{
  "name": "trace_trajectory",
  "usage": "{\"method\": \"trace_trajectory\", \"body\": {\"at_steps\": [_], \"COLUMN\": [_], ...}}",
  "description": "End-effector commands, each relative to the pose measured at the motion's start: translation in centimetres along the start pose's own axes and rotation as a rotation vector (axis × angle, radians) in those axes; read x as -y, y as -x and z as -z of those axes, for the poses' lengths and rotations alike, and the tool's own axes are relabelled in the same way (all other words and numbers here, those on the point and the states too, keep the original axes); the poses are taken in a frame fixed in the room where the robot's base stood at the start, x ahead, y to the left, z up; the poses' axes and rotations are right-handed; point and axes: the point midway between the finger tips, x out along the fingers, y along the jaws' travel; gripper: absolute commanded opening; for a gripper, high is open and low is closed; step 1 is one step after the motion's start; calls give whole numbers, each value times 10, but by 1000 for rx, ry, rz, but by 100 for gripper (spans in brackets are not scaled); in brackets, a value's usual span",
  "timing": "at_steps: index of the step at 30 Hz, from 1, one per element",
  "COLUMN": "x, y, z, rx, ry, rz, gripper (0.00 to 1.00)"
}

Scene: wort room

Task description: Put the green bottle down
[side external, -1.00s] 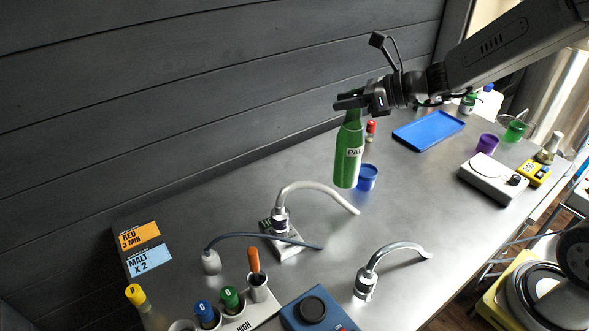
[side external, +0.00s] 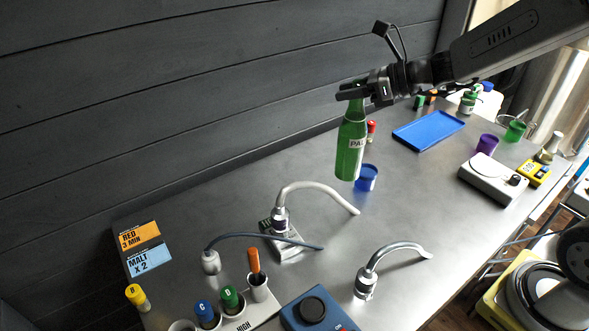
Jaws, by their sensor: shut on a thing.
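The green bottle (side external: 350,151) with a white label hangs upright, slightly tilted, from my gripper (side external: 352,91). My gripper is shut on its neck. The bottle's base appears above the metal table (side external: 420,205), in front of or beside the blue cup (side external: 367,178); the exact height cannot be told. The bottle partly overlaps the blue cup's left edge in this view.
A blue tray (side external: 428,131) lies empty behind to the right. A red-capped vial (side external: 371,131) stands behind the bottle. A curved white tap (side external: 315,187) and a chrome tap (side external: 392,255) rise nearer. A white scale (side external: 492,180) and purple cup (side external: 487,144) stand right.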

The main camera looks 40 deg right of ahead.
Motion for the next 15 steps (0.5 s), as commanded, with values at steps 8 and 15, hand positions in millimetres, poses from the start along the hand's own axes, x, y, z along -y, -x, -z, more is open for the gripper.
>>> {"method": "trace_trajectory", "body": {"at_steps": [8, 15], "x": [22, 37], "y": [26, 54], "z": [-8, -9], "rx": [19, 8], "ry": [30, 51], "rz": [-52, -113], "gripper": [0, 0]}}
